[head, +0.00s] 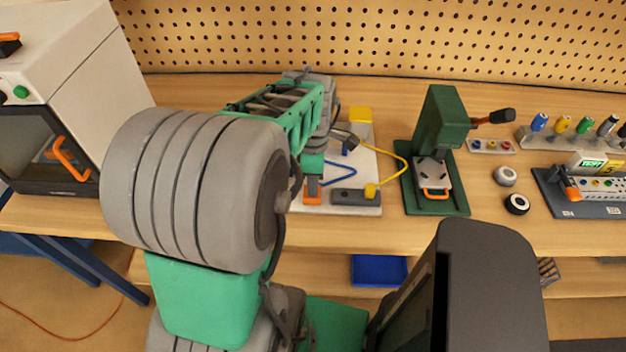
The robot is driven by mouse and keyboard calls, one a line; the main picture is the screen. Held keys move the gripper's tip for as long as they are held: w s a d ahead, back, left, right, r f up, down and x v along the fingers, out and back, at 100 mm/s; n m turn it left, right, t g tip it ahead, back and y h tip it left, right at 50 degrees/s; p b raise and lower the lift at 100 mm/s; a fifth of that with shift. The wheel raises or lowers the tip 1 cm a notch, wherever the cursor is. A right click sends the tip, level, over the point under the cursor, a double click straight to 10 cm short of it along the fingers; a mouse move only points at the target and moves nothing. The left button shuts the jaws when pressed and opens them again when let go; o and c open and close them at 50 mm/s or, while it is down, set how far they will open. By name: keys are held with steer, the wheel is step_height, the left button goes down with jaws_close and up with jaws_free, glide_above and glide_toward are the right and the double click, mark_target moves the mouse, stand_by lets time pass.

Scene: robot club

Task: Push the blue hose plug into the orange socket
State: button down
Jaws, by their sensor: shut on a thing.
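A pale board (368,160) lies on the bench and carries the hose parts. An orange block (313,190), which looks like the orange socket, stands at the board's front left. A blue hose (340,178) bends in a V just right of it. A small blue piece, likely the blue hose plug (349,146), shows at the dark fingers of my gripper (345,141). My gripper is shut on it, above the board, behind and right of the orange block. My arm hides part of the board, and the plug's tip is hard to make out.
A yellow hose (402,160) loops right to a yellow plug (371,191) at a grey block (349,196). A yellow block (360,115) stands behind. A green press (440,150) is close on the right. A white oven-like box (85,60) stands left.

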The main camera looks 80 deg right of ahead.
steer(key=shift+f, duration=0.2)
stand_by(0.3)
steer(key=c, duration=1.4)
jaws_free()
steer(key=shift+r, duration=0.1)
steer(key=shift+r+p, duration=2.1)
steer(key=shift+r, duration=0.65)
steer(key=shift+o, duration=0.3)
steer(key=shift+f, duration=0.1)
steer(key=o, duration=0.5)
